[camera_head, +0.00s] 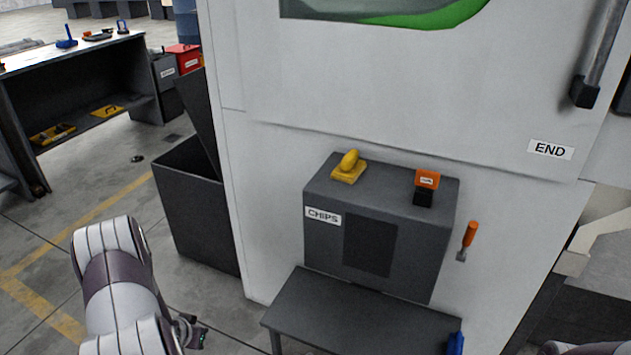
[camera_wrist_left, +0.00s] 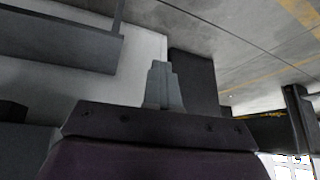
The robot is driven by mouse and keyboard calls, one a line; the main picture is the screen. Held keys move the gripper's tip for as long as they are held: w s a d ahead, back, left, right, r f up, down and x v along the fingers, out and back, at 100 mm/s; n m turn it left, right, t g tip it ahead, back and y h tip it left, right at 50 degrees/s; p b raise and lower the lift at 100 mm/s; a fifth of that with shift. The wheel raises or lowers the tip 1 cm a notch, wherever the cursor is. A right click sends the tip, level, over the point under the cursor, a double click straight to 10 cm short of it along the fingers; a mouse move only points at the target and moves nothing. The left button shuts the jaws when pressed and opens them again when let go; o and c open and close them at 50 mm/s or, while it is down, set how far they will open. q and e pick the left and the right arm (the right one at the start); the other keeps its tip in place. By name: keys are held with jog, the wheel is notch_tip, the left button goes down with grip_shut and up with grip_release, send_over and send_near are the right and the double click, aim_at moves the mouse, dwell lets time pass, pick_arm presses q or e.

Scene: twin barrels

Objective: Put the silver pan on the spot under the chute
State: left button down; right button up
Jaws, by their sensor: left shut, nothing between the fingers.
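No silver pan shows in either view. A grey box labelled CHIPS (camera_head: 323,216), with a darker rectangle (camera_head: 369,245) on its front, is on the white machine's face; it may be the chute. A dark grey bench or shelf (camera_head: 350,312) stands below it, its visible top bare except for a blue thing at its right edge. No marked spot can be made out there. My left arm comes in at the lower left of the head view, left of the bench. My left gripper (camera_wrist_left: 162,84) shows in the left wrist view, fingers together and empty. My right gripper is not in view.
On the CHIPS box are a yellow knobbed thing (camera_head: 349,167) and an orange-and-black block (camera_head: 426,187). An orange-handled tool (camera_head: 468,240) is at its right. A blue object (camera_head: 455,343) is at the bench's right edge. A dark bin (camera_head: 195,215) stands left of the machine (camera_head: 270,190).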

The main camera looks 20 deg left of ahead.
pick_arm(q)
jog(key=w+d+r+m, duration=0.1)
jog(key=w+d+r, duration=0.3)
jog(key=d, duration=0.5)
jog(key=w+d+r, duration=0.1)
jog(key=w+d, duration=0.6)
jog(key=d, duration=0.2)
jog(key=w+d+r+m, duration=0.1)
jog(key=w+d+r, duration=0.3)
jog(key=d, duration=0.5)
jog(key=w+a+r+p+v, duration=0.1)
jog(key=p+v, duration=0.9)
jog(key=p, duration=0.2)
jog(key=w+a+r+p+v, duration=0.1)
jog(key=w+a+p+v, duration=0.1)
jog(key=p+v, duration=0.8)
jog(key=shift+r+h+p, duration=0.2)
jog(key=shift+h+p, duration=0.2)
jog(key=shift+p, duration=0.45)
jog(key=shift+w+a, duration=0.1)
